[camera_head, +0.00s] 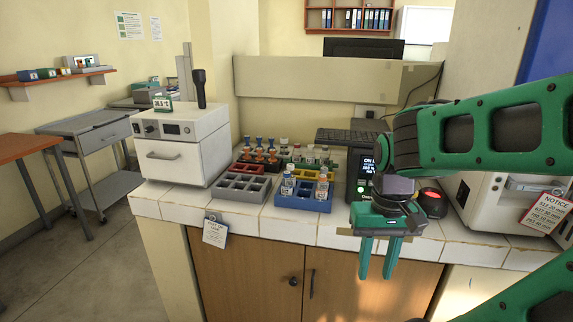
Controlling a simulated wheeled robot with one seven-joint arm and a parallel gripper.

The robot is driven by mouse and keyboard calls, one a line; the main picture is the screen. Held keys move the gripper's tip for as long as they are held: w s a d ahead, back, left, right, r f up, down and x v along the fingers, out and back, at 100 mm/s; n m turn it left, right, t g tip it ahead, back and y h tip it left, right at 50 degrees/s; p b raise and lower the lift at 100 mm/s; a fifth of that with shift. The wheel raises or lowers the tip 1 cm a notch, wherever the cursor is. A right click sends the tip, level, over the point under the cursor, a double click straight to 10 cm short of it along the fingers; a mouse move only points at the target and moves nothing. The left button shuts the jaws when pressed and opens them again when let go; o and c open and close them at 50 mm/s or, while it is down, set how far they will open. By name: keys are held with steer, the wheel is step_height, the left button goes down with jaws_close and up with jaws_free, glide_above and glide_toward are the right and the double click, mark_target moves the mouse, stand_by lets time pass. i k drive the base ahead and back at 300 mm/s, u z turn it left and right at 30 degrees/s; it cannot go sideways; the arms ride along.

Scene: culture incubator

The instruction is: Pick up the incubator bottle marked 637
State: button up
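Several small labelled bottles stand on the counter, but their numbers are too small to read, so I cannot tell which is marked 637. Two bottles, a left one (288,184) and a right one (322,188), stand in the blue rack (303,205) near the counter's front. More bottles with blue and orange caps (259,148) and pale bottles (309,154) stand in racks behind. My gripper (377,275) points down in front of the counter edge, right of the blue rack. Its two green fingers are apart with nothing between them.
A white incubator box (185,145) stands left of the racks. An empty grey rack (241,188) and a red rack (248,168) lie beside it. A dark display device (362,165) stands behind my gripper. A white machine (486,207) is at the right.

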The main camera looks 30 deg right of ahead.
mark_target(321, 187)
steer(key=u, duration=0.05)
steer(key=i, duration=1.05)
steer(key=z, duration=1)
